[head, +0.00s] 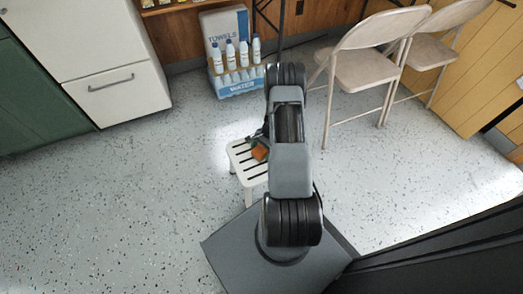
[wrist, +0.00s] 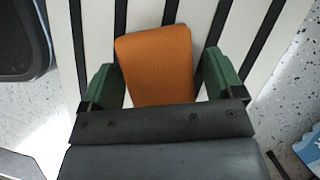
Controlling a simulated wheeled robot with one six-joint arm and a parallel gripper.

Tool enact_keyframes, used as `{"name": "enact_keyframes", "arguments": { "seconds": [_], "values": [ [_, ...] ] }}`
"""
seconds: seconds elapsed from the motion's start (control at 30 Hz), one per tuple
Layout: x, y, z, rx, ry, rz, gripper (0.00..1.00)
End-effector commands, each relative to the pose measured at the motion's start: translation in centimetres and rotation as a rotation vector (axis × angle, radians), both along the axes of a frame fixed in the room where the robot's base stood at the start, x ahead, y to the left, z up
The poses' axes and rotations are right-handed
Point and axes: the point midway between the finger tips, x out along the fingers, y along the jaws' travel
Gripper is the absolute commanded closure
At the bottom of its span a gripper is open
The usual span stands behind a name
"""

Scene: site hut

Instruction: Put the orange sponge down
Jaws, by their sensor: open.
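The orange sponge (wrist: 158,62) lies on the white slatted stool (wrist: 97,45) in the wrist view. In the head view the sponge (head: 260,152) shows on top of the stool (head: 240,158), partly hidden by my arm. My gripper (wrist: 160,78) is open in the wrist view, with one green finger on each side of the sponge's near part. A gap shows between the sponge and the right finger; the left finger is very close to it, and I cannot tell if they touch. In the head view my gripper (head: 258,140) is small and mostly hidden.
Two beige folding chairs (head: 366,70) stand at the back right. A pack of water bottles (head: 236,78) and a towels box (head: 226,25) stand by the back wall. A white cabinet (head: 118,95) is at the left. The speckled floor left of the stool is clear.

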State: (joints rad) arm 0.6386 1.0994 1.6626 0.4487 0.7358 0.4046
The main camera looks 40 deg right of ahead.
Motion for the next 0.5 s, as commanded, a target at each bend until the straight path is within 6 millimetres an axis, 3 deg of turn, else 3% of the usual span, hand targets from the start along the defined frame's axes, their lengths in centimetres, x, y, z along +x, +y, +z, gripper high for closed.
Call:
{"name": "enact_keyframes", "arguments": {
  "seconds": [0.23, 0.5],
  "values": [
    [0.1, -0.3, 1.1, -0.002, -0.001, 0.0, 0.13],
    [0.4, -2.3, 5.8, -0.003, -0.003, -0.001, 0.13]
  ]
}}
